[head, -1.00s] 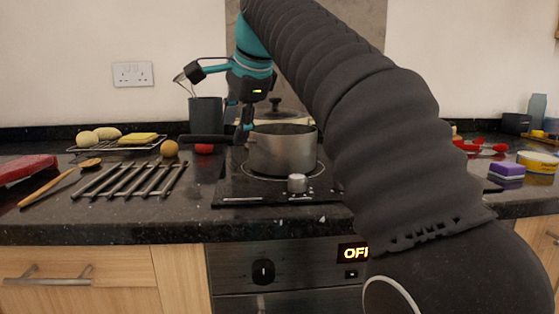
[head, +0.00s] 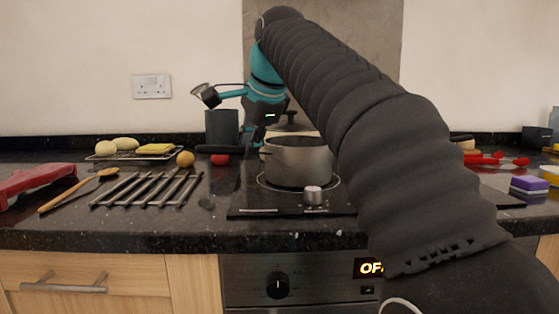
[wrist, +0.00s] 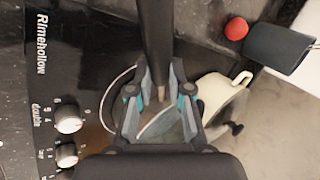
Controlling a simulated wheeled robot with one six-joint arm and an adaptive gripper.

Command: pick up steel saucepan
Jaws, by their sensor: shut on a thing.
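The steel saucepan (head: 300,163) stands upright on the black hob in the head view, its dark handle (head: 212,149) pointing left. I cannot tell whether its base is clear of the glass. My gripper (head: 262,141) points down at the handle's root, beside the pan's left wall. In the wrist view the handle (wrist: 154,40) runs from the top edge to between the fingers, and my gripper (wrist: 160,97) is shut on it. Most of the pan is hidden there behind the gripper and its housing.
A cream lidded pot (wrist: 222,95) stands close behind the pan. A dark utensil pot (head: 222,127) and a red ball-like item (head: 220,160) are at the back left. A metal rack (head: 148,188) lies left of the hob (head: 255,205). A purple sponge (head: 528,186) is at right.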

